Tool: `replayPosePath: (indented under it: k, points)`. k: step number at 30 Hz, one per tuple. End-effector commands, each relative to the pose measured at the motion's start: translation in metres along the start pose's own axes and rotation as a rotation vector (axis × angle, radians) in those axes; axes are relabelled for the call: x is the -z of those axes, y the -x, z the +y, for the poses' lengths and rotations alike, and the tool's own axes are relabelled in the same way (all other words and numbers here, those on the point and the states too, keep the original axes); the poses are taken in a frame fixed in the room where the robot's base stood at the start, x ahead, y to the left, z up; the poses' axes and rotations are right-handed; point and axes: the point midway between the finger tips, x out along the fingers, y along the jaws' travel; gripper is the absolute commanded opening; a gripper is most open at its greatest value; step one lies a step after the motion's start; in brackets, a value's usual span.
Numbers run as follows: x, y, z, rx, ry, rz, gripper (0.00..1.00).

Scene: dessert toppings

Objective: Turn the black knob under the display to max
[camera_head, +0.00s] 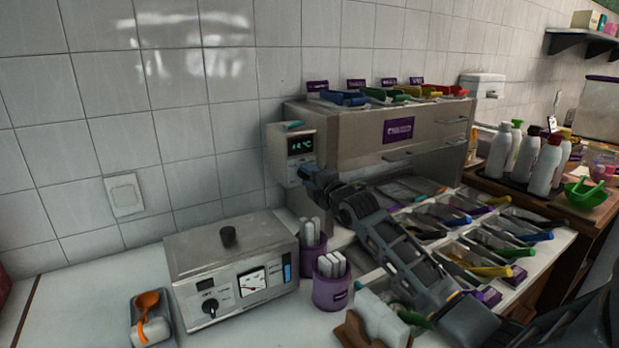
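My gripper (307,172) is at the front of this box, just under the display. I cannot tell whether the fingers touch or hold anything.
Purple cups with white tubes (332,291) stand between the metal unit and my arm. Topping trays (490,240) with coloured scoops fill the counter on the right. A grey tray (137,313) with an orange spoon is at lower left. Bottles (545,165) stand at right.

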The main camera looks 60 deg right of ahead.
Motion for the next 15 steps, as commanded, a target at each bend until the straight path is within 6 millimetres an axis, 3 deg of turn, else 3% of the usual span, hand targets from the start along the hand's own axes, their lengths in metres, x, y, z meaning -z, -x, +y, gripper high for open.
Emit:
replayPosePath:
  k: [10,15]
  points:
    - [0.0001,0.0001,-0.0002,0.001,0.000,0.000,0.05]
    - [0.0005,0.0000,-0.0026,0.000,-0.023,0.000,0.05]
